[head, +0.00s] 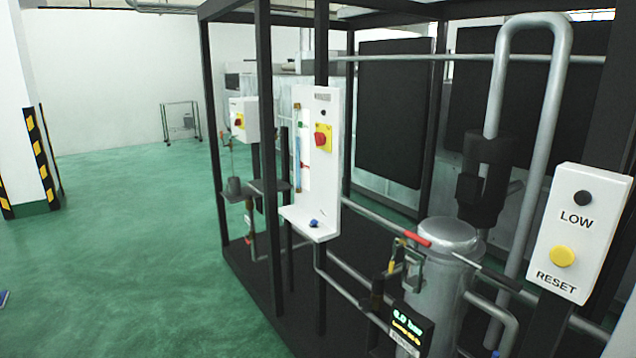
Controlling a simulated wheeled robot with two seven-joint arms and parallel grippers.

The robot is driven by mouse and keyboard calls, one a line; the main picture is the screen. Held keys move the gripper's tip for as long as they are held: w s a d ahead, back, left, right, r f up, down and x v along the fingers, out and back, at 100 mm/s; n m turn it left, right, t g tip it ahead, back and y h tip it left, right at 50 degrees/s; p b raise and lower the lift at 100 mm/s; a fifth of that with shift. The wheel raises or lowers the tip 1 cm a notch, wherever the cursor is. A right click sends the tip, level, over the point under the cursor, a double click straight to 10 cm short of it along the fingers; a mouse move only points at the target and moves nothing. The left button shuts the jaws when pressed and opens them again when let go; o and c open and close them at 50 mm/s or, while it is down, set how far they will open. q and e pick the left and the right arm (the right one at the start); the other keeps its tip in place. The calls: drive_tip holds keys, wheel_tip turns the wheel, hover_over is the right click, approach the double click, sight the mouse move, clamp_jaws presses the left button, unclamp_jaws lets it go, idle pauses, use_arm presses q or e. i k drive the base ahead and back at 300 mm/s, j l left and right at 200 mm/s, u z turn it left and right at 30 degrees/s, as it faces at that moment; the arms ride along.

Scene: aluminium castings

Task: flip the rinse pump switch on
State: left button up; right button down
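A red rotary switch on a yellow plate (322,137) is on an upright white panel (325,190) near the middle of the head view. A second red-and-yellow switch (239,121) is on a smaller white box (249,113) behind it, to the left. I cannot read a label that tells which one is the rinse pump switch, nor the position of either knob. A lit display (408,328) low in the frame seems to read 0.0 bar. Neither of my grippers is in view.
A white box (575,225) at the right has a dark LOW lamp and a yellow RESET button. A metal vessel (447,290), a red-handled valve (403,238), pipes and black frame posts (265,160) crowd the skid. Green floor (130,230) at the left is open.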

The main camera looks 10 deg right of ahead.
sight(319, 138)
drive_tip(key=i+j, duration=0.1)
drive_tip(key=i, duration=1.05)
drive_tip(key=i+j, duration=0.1)
drive_tip(key=i, duration=1.05)
